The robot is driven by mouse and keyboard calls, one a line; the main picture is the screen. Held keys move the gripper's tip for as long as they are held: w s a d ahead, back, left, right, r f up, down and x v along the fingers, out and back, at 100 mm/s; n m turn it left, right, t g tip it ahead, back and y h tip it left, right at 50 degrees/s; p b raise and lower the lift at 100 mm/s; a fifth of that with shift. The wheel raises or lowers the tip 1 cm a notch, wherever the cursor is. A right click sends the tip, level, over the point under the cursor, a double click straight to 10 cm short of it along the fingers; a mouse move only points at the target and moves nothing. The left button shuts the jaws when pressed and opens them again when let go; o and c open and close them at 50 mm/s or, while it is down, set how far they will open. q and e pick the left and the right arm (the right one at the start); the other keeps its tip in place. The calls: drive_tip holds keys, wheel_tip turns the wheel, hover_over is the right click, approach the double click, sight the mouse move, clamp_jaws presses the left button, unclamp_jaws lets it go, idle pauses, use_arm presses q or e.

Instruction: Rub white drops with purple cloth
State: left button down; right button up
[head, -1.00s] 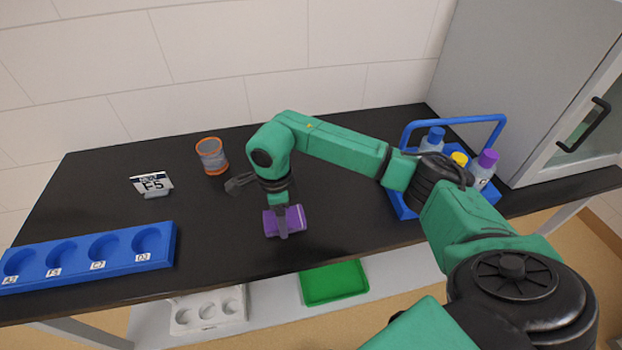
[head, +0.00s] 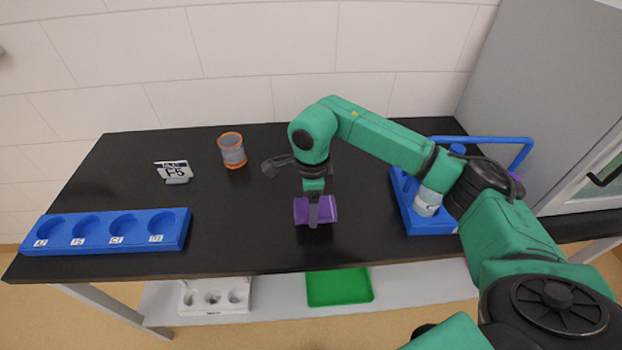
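My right gripper (head: 314,222) points down over the black bench top and is shut on the purple cloth (head: 301,211). The cloth shows as a purple block on both sides of the dark fingers, low at or just above the bench surface; I cannot tell whether it touches. No white drops can be made out on the bench; any beneath the cloth or gripper are hidden. My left gripper is not in view.
A blue rack (head: 105,246) with labelled round wells lies at the left. A sign (head: 176,178) and an orange-rimmed cup (head: 232,155) stand towards the back. A blue carrier (head: 431,225) with bottles stands right, partly behind my arm. A green tray (head: 339,287) lies below the bench.

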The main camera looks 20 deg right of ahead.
drive_tip(key=r+p, duration=0.1)
drive_tip(key=r, duration=0.2)
drive_tip(key=shift+d+r+p, duration=0.2)
drive_tip(key=shift+r+p, duration=0.05)
drive_tip(key=shift+p, duration=0.15)
drive_tip(key=shift+a+r, duration=0.1)
drive_tip(key=shift+r, duration=0.25)
